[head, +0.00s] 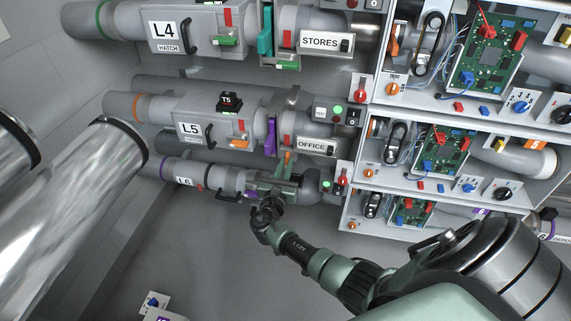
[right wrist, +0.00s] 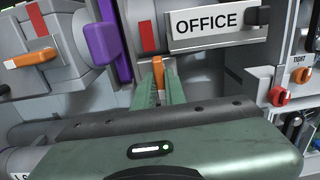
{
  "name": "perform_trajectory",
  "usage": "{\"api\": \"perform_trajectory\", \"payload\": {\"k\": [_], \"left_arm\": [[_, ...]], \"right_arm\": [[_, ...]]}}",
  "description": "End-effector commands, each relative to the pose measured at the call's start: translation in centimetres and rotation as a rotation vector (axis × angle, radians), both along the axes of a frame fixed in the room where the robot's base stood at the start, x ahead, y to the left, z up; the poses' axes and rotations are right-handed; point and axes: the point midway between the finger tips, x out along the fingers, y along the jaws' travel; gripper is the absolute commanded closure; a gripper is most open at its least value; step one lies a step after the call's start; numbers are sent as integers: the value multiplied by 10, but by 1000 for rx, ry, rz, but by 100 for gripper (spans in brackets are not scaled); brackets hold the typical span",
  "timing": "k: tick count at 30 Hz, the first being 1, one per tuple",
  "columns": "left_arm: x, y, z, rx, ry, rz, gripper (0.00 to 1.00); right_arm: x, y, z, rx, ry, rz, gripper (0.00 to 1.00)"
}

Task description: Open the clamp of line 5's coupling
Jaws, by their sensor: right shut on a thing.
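Line 5 runs through the grey body labelled L5 (head: 188,128) to the part with the OFFICE sign (head: 312,146); the sign also shows in the right wrist view (right wrist: 216,20). Its coupling has a purple part (head: 270,137), also in the right wrist view (right wrist: 101,48). An orange clamp lever (head: 288,157) hangs below the red tab, and stands between my fingertips in the right wrist view (right wrist: 158,70). My right gripper (head: 286,170) is shut on this lever; its fingers hide the lower part. My left gripper is not in view.
Line 4 (head: 163,30) runs above and line 6 (head: 184,181) below, close to my right gripper. Open bays with green circuit boards (head: 443,152) stand to the right. An orange hatch handle (right wrist: 27,60) is left of the gripper.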

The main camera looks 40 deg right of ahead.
Motion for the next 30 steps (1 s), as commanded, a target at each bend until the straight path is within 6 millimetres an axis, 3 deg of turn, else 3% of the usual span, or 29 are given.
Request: {"api": "perform_trajectory", "payload": {"k": [12, 13, 15, 27, 30], "left_arm": [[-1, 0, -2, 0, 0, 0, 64], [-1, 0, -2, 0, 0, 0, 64], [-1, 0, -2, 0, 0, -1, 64], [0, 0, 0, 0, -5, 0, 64], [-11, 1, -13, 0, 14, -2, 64]], "right_arm": [[-1, 0, -2, -8, 12, 0, 100], [-1, 0, -2, -7, 11, 0, 80], [-1, 0, -2, -6, 10, 0, 66], [-6, 7, -1, -5, 9, 2, 66], [-16, 18, 0, -4, 8, 2, 66]]}}
